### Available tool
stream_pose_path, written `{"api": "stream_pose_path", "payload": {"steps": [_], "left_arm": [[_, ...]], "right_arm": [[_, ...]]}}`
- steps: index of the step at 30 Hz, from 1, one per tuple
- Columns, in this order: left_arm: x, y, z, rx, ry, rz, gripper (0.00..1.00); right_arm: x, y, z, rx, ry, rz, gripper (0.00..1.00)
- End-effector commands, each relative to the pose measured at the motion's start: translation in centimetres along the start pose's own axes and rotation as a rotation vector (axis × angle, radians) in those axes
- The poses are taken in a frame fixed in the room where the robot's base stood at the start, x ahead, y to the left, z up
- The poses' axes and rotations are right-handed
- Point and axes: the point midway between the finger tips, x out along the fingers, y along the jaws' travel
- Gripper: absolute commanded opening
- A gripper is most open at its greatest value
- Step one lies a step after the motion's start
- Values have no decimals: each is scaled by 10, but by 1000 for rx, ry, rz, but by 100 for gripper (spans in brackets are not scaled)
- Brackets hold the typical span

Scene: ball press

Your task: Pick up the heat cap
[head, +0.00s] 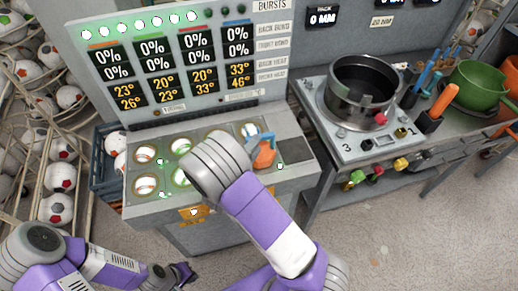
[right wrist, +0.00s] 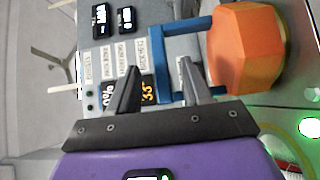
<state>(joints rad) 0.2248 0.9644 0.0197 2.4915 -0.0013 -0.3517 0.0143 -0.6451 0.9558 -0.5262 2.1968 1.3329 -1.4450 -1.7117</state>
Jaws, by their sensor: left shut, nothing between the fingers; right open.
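The heat cap, an orange faceted block (head: 265,155) with a blue handle, sits at the right end of the grey console's port panel in the head view. In the right wrist view its orange body (right wrist: 246,48) is at upper right, and its blue handle (right wrist: 163,62) shows between the open fingers of my right gripper (right wrist: 157,80). I cannot tell whether the fingers touch the handle. In the head view my right wrist hides that gripper. My left gripper (head: 182,274) is shut and empty, low over the floor in front of the console.
The console panel has several round ports (head: 145,154) with white balls, left of the heat cap. A display board (head: 185,62) rises behind. A dark pot (head: 361,88) on a press bench and a green bowl (head: 476,84) stand right. Racks of balls (head: 62,150) stand left.

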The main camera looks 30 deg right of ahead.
Motion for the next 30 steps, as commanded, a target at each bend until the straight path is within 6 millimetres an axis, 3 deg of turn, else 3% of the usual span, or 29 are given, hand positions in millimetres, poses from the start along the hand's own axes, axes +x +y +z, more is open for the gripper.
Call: {"api": "stream_pose_path", "payload": {"steps": [7,17,26,30], "left_arm": [[7,-3,-1,0,1,0,0],[7,-3,-1,0,1,0,0],[7,-3,-1,0,1,0,0],[7,-3,-1,0,1,0,0]], "right_arm": [[37,0,-1,2,-2,-1,49],[45,1,-2,1,2,-1,49],[44,1,-2,1,2,-1,3],[44,1,-2,1,2,-1,0]]}}
